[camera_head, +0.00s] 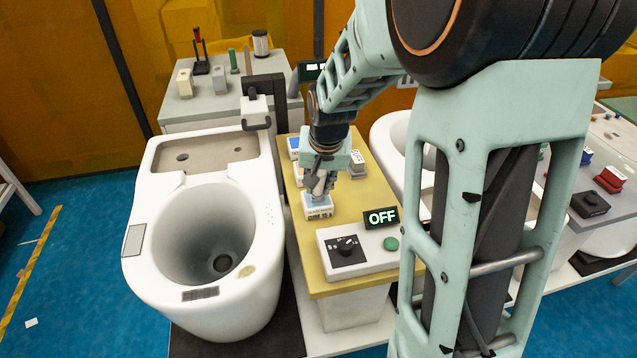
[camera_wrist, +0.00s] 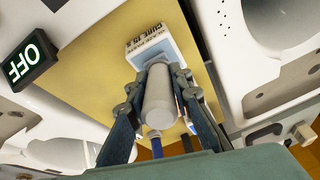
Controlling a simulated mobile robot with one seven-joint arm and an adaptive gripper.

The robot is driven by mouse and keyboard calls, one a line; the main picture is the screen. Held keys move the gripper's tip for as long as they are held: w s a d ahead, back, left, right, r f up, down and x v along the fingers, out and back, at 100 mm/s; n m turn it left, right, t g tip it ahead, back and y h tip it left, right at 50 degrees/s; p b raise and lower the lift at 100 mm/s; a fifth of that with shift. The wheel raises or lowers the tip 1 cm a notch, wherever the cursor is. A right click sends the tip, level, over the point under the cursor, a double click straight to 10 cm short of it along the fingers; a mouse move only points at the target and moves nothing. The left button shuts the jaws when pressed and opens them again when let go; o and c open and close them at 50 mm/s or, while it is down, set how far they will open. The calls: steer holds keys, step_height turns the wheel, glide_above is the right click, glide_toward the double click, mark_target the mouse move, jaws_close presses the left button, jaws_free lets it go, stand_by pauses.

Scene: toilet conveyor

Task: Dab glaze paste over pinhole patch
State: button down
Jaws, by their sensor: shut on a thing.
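My gripper (camera_head: 318,183) is over the yellow bench between two white toilets. In the wrist view, its two fingers (camera_wrist: 160,100) are closed on a grey cylindrical tool, probably the dabber (camera_wrist: 159,103). The tool's far end is at the small white labelled paste pot (camera_head: 318,207); I cannot tell whether it touches the paste. The pot (camera_wrist: 153,38) also shows in the wrist view. Which is the pinhole patch is unclear.
A control box (camera_head: 347,248) with a dial, a green button and an "OFF" sign (camera_head: 381,217) stands at the front of the yellow bench (camera_head: 310,262). A grey side table (camera_head: 215,103) holds several small items behind. Other toilets stand at right.

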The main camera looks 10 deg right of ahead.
steer(key=shift+r+p, duration=2.15)
steer(key=shift+r, duration=1.3)
